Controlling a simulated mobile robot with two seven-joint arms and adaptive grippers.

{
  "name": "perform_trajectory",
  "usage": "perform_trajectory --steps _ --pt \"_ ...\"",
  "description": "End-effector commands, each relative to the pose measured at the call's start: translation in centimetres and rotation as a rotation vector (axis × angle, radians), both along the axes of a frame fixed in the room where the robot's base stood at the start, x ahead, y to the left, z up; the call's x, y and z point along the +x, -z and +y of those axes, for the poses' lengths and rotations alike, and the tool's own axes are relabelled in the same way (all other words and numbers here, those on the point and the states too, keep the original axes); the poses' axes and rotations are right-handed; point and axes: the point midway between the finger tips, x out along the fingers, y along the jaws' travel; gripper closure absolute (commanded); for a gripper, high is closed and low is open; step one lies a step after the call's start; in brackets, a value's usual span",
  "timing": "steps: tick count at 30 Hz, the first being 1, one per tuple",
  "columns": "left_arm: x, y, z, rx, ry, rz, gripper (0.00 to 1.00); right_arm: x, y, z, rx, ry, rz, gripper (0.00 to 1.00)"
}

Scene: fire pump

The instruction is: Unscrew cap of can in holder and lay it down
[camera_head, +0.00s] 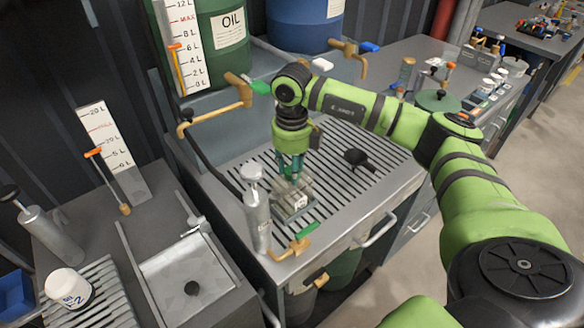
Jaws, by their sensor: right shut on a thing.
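My right gripper (291,177) points down over the slotted bench top and is shut at the top of a small greyish can (293,194). The can stands in a low holder (291,207) on the slotted top, behind the metal pump cylinder. The cap is mostly hidden between the fingers, and I cannot tell whether it is still seated on the can. My left gripper is out of view.
Brass taps (240,92) jut out behind.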

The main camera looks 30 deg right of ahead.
Motion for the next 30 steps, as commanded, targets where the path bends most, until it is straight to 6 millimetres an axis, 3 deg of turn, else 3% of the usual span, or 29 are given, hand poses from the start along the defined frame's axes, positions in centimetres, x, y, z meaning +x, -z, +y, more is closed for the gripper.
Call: perform_trajectory --steps 5,13,25,30 --pt "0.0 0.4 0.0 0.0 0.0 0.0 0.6 0.0 0.1 -0.1 -0.002 -0.051 0.0 0.92" --pt "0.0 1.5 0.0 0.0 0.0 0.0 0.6 0.0 0.1 -0.1 -0.003 -0.35 0.0 0.92" --pt "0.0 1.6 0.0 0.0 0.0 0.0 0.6 0.0 0.0 -0.1 -0.002 -0.409 0.001 0.92" --pt "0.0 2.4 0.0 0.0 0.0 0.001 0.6 0.0 0.2 -0.1 -0.002 -0.581 0.0 0.92"
